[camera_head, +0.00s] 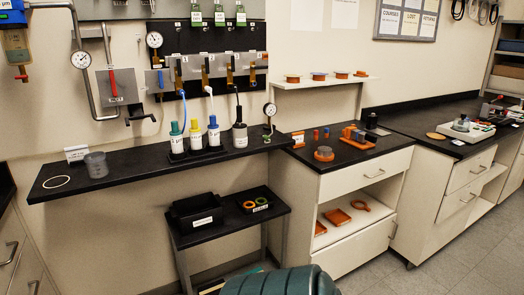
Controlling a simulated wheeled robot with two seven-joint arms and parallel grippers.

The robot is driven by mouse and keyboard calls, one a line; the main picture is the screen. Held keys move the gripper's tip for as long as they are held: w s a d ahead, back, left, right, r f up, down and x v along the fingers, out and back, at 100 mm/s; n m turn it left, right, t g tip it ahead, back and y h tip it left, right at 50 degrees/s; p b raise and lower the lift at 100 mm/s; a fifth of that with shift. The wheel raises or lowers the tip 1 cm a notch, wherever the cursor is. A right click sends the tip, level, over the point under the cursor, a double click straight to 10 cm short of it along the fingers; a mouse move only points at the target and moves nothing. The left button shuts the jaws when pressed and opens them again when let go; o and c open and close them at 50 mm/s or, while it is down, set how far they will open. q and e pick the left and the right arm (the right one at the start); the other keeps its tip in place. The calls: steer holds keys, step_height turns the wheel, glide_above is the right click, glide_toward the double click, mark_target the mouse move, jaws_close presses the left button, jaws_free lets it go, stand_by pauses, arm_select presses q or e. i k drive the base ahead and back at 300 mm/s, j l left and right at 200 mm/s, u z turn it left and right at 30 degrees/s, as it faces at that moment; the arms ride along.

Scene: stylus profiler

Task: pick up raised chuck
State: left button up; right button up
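I cannot tell for sure which thing is the raised chuck. A round orange piece with a grey top (323,153) sits on the black top of the middle cabinet. Behind it is a small orange block assembly (357,137) with a grey part. On the right counter, a pale instrument (466,130) carries a small round grey piece (461,124). Neither of my grippers is in view, and nothing is seen being held.
A black wall shelf (130,176) holds a grey cylinder (96,164) and several capped bottles. A small black side table (228,228) bears a black bin (196,214). A dark green rounded shape (282,283) fills the bottom edge. Floor at the right (470,262) is clear.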

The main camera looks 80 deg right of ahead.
mark_target(324, 152)
steer(key=z, duration=3.05)
steer(key=i+l+u, duration=0.15)
steer(key=i+l, duration=0.2)
steer(key=i+l+u, duration=0.1)
steer(key=i+l, duration=0.25)
steer(key=i+l+u, duration=0.15)
steer(key=i+l, duration=0.3)
steer(key=i+l+u, duration=0.15)
steer(key=i+l, duration=0.25)
steer(key=i+l+u, duration=0.1)
steer(key=i+l, duration=0.2)
steer(key=l, duration=0.25)
steer(key=i+l+u, duration=0.15)
steer(key=i+l, duration=0.2)
steer(key=l, duration=0.15)
